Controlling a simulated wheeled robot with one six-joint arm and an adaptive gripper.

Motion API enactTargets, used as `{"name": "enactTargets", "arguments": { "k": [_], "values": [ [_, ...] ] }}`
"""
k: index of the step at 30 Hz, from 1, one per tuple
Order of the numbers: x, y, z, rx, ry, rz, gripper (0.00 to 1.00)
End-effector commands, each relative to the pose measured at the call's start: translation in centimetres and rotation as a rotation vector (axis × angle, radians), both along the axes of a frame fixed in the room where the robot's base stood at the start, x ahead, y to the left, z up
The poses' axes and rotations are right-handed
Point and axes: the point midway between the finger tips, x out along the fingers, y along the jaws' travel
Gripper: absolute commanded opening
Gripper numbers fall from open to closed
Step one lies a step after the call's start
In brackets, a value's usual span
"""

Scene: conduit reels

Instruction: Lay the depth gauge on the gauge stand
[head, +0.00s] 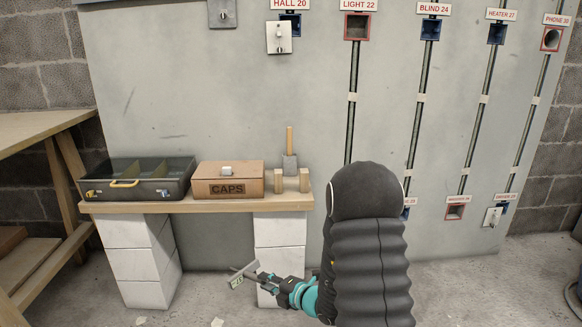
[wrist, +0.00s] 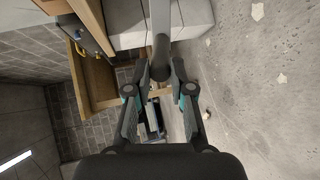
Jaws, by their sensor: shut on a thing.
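The depth gauge (head: 241,274) is a grey tool with a bar and a small display, tilted in the air. My gripper (head: 259,278) is shut on it, low in front of the right block pillar and below the shelf top. In the wrist view, the grey bar of the gauge (wrist: 161,50) shows between the fingertips (wrist: 160,72) of my gripper. Two short upright wooden posts (head: 304,181), which look like the gauge stand, are at the right end of the shelf. The space between them looks empty from here.
The wooden shelf (head: 215,206) rests on white block pillars (head: 280,229). On it are a dark tray (head: 140,182), a wooden CAPS box (head: 228,184) and a wooden-handled grey tool (head: 289,163) behind the posts. Vertical conduits (head: 352,120) run down the wall.

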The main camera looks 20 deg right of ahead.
Motion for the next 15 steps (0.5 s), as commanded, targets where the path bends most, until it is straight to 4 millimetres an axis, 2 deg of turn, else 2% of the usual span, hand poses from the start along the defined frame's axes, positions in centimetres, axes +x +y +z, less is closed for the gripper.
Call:
{"name": "enactTargets", "arguments": {
  "k": [1, 3, 15],
  "values": [
    [0.7, 0.1, 2.6, -0.019, 0.006, 0.028, 0.00],
    [1.4, 0.5, 5.1, -0.042, 0.036, 0.079, 0.00],
    [2.7, 3.5, 15.5, -0.167, 0.154, 0.454, 0.00]
  ]
}}
